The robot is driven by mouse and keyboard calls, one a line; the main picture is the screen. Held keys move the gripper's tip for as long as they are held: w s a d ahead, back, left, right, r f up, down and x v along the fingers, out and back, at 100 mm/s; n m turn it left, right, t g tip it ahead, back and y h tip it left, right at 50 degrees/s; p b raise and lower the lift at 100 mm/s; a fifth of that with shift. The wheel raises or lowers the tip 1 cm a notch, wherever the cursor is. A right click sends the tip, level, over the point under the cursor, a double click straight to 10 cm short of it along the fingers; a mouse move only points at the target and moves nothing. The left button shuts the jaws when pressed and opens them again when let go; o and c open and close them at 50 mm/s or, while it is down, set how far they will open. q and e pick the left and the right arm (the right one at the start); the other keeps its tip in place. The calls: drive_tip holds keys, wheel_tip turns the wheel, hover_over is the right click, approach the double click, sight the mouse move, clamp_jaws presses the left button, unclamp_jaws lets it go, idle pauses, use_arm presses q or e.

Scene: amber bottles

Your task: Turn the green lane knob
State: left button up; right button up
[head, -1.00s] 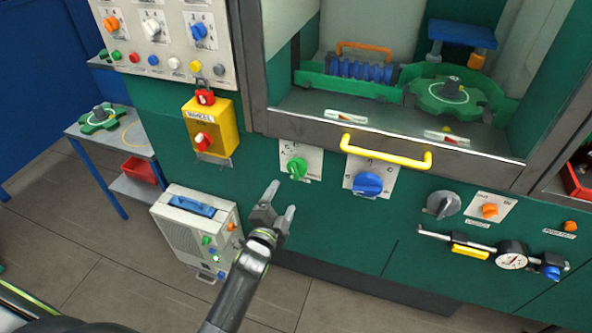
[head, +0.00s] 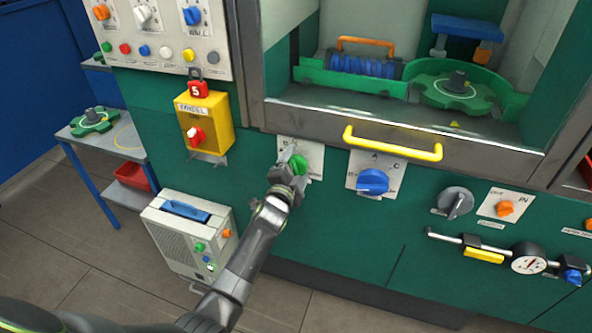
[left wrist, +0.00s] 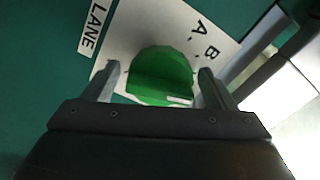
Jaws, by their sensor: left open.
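The green lane knob (head: 298,164) sits on a white plate (head: 313,152) on the green machine front, below the window frame. My left gripper (head: 291,163) is at the knob in the head view. In the left wrist view its open fingers (left wrist: 158,82) stand one on each side of the knob, with small gaps showing. My right gripper is not in view.
A blue knob (head: 372,181) is right of the lane knob, under a yellow handle (head: 392,146). A yellow box with a red switch (head: 205,124) is to the left. A grey-white unit (head: 188,235) stands on the floor below. A dial gauge (head: 528,258) is mounted at right.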

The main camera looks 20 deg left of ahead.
use_arm(q)
drive_tip(key=shift+c, duration=0.8)
drive_tip(key=c, duration=0.8)
drive_tip(key=shift+c, duration=0.2)
drive_tip(key=shift+n, duration=0.3)
drive_tip(key=shift+n+b, duration=0.45)
drive_tip(key=shift+n, duration=0.65)
drive_tip(key=shift+n+b, duration=0.55)
drive_tip(key=shift+n, duration=0.95)
